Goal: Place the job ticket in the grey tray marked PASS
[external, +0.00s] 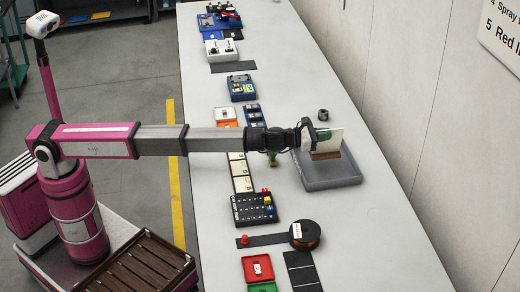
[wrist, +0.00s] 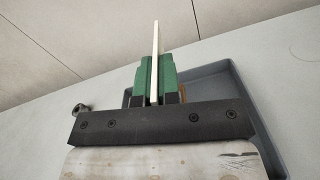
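My gripper (external: 324,139) has green fingers and is shut on a thin white card, the job ticket (external: 337,140). The card stands on edge, with a brown band along its lower side in the external view. In the wrist view the card (wrist: 156,55) shows edge-on as a thin strip between the green fingers (wrist: 155,82). The grey tray (external: 338,183) lies under the gripper and card, which appear to be above it. Its rim also shows in the wrist view (wrist: 215,73). No PASS marking is readable. The card hides part of the tray's inside.
A small dark cylinder (external: 323,115) stands just behind the tray. The bench (external: 385,230) is clear right of the tray.

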